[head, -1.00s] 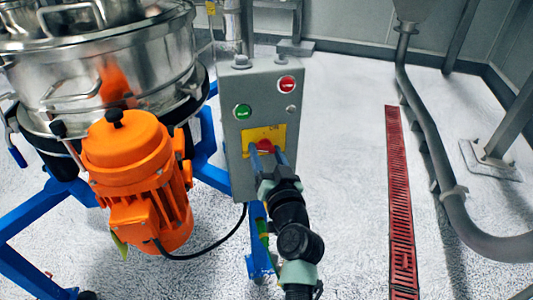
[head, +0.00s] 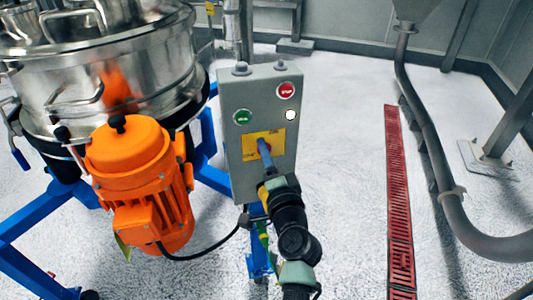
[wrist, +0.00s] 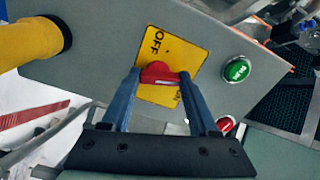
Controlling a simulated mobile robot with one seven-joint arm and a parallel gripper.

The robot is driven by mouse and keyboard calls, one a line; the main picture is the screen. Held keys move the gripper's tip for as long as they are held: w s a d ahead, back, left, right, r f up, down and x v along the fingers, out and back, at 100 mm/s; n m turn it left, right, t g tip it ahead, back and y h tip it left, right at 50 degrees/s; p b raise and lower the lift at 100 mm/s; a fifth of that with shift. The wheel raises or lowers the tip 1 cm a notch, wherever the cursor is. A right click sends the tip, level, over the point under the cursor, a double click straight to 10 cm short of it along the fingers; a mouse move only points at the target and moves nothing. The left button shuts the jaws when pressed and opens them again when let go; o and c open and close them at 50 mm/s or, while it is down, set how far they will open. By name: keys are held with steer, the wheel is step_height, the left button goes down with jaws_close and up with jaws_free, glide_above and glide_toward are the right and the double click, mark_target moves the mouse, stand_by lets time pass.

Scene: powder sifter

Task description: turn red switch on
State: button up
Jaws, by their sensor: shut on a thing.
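The red rotary switch (wrist: 158,73) sits on a yellow plate (wrist: 158,38) marked OFF and ON, on the front of a grey control box (head: 233,160). My gripper (head: 264,146) reaches the switch from the front, its two blue fingers on either side of the red knob in the wrist view. It is shut on the knob. In the head view the fingers line up one behind the other and hide most of the knob. A small round lamp (head: 290,115) on the box glows white.
A green button (head: 243,117) and a red stop button (head: 286,90) are on the same box. An orange motor (head: 135,170) and the steel sifter (head: 110,75) stand close on the left. Open floor and a red drain grate (head: 399,200) lie right.

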steer(key=shift+m+p, duration=0.4)
steer(key=shift+m, duration=1.2)
steer(key=shift+d, duration=0.1)
steer(key=o, duration=1.4)
steer(key=p+v, duration=0.1)
steer(key=v, duration=1.2)
